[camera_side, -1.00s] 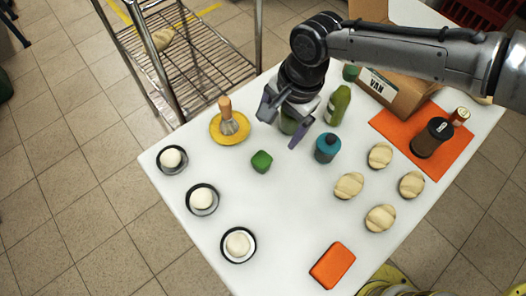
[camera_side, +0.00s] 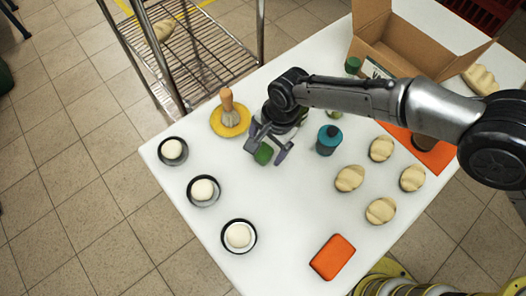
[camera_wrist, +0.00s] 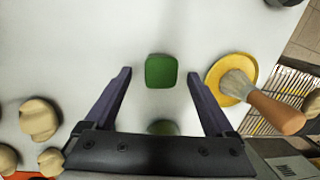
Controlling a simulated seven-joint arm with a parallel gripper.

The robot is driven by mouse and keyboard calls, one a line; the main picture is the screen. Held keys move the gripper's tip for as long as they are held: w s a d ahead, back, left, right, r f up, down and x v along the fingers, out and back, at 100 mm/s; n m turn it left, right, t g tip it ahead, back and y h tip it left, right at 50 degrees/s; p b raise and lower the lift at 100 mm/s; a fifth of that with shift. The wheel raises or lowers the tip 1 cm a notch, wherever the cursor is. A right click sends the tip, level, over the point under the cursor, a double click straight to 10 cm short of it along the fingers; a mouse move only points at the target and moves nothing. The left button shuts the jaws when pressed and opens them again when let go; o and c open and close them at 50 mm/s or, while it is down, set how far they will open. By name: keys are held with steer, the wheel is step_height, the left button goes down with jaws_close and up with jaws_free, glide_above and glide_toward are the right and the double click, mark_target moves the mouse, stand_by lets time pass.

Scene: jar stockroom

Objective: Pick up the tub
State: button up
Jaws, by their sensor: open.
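The small green tub (camera_side: 263,154) stands on the white table, partly hidden by my gripper in the side view. In the wrist view the tub (camera_wrist: 161,71) is a rounded green square, upper middle, lying between the lines of the two fingers. My gripper (camera_side: 267,152) is open and empty, pointing down over the tub, with one finger on each side of it. In the wrist view white table shows between each fingertip and the tub. I cannot tell how far the fingertips are above the table.
A yellow plate (camera_wrist: 217,72) with a brush (camera_wrist: 277,112) is close to one finger. A teal jar (camera_side: 329,139) stands to the gripper's right. Another green item (camera_wrist: 162,127) is partly hidden under the palm. Table (camera_side: 290,215) in front is clear.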

steer(key=shift+a+f, duration=0.2)
steer(key=shift+f, duration=0.8)
steer(key=c, duration=1.4)
jaws_close()
steer(key=shift+r, duration=0.1)
